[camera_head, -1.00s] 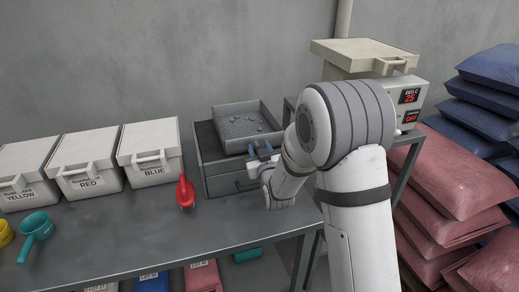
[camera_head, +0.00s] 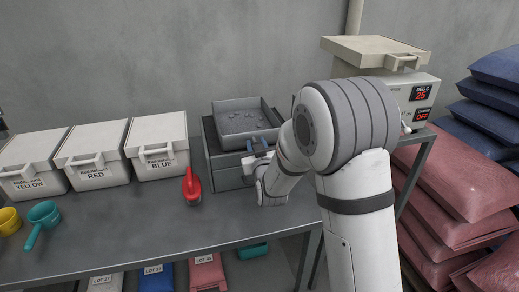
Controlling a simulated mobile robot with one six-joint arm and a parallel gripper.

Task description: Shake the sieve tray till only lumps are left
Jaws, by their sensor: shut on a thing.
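The sieve tray (camera_head: 229,105) is a grey square tray with raised walls. It sits on top of a dark grey box (camera_head: 228,178) with a drawer-like front, at the back of the bench. Several small grey lumps (camera_head: 252,113) lie scattered on its floor; whether finer powder is among them is too small to tell. My arm hides the tray's right front part and part of the box.
White lidded bins marked YELLOW (camera_head: 28,168), RED (camera_head: 92,155) and BLUE (camera_head: 157,148) stand left. A red scoop (camera_head: 191,187) lies left of the box; teal (camera_head: 43,218) and yellow (camera_head: 9,220) scoops lie further left. A heater-like unit (camera_head: 410,95) and stacked sacks (camera_head: 455,190) are right.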

